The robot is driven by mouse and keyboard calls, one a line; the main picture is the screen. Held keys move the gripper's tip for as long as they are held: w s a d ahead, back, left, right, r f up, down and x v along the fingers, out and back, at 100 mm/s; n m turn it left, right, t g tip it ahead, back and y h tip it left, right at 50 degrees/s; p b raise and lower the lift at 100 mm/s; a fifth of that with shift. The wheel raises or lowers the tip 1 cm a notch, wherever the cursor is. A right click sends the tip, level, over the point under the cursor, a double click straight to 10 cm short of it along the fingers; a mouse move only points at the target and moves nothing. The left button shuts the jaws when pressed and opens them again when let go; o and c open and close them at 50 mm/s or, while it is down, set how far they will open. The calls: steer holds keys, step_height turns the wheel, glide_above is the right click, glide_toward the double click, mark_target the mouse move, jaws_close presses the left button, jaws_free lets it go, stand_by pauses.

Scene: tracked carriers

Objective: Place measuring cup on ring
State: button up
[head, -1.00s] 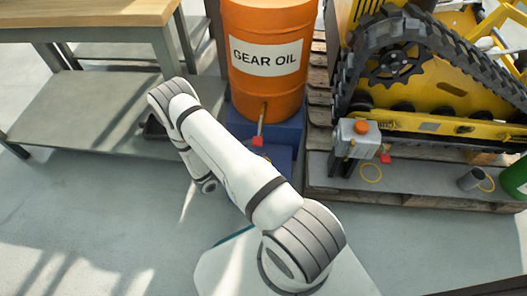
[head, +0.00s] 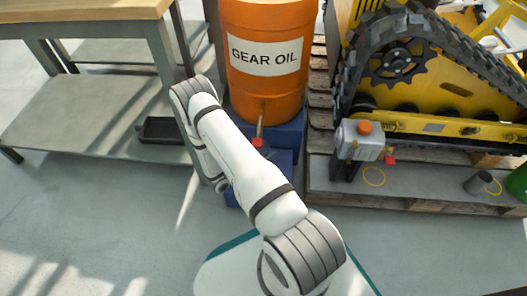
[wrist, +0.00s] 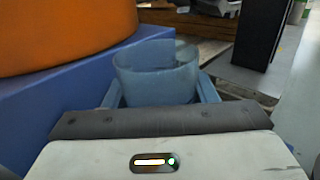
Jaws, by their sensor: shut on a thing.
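A translucent blue measuring cup (wrist: 160,74) stands between the two blue fingers of my gripper (wrist: 158,92) in the wrist view. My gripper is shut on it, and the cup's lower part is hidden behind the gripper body. In the head view my arm hides both the gripper and the cup. A yellow ring (head: 373,176) lies flat on the grey board below the tracked carrier. A second yellow ring (head: 497,188) lies farther right, beside a dark grey cylinder (head: 477,184). I cannot tell which ring the task means.
An orange gear oil drum (head: 264,92) stands on a blue base (head: 285,140), close to the gripper's left in the wrist view. A grey box with an orange cap (head: 360,139) stands behind the nearer ring. A black tray (head: 160,130) lies on the bench's lower shelf (head: 75,112).

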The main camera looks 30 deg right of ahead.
steer(key=o, duration=1)
steer(key=shift+f, duration=0.1)
steer(key=shift+o, duration=0.2)
steer(key=shift+a+r, duration=0.15)
steer(key=shift+r, duration=0.05)
steer(key=s+a+p, duration=0.2)
steer(key=a+p, duration=0.2)
steer(key=a, duration=0.7)
steer(key=s+d+r+m+g+y, duration=0.1)
steer(key=s+r+m+g+y, duration=0.25)
steer(key=r, duration=0.75)
steer(key=r+m+g+y, duration=0.3)
steer(key=r+m+g, duration=0.3)
steer(key=r, duration=0.4)
steer(key=s+a+r+m+t+y, duration=0.2)
steer(key=s+r+m+y, duration=0.3)
steer(key=r, duration=0.4)
steer(key=s+a+r+m+t+y, duration=0.3)
steer(key=s+r+m+t+y, duration=0.2)
steer(key=r, duration=0.4)
steer(key=s+y, duration=0.1)
steer(key=s, duration=0.1)
steer(key=shift+s+a+m, duration=0.15)
steer(key=shift+s+m, duration=0.2)
steer(key=shift+s, duration=0.05)
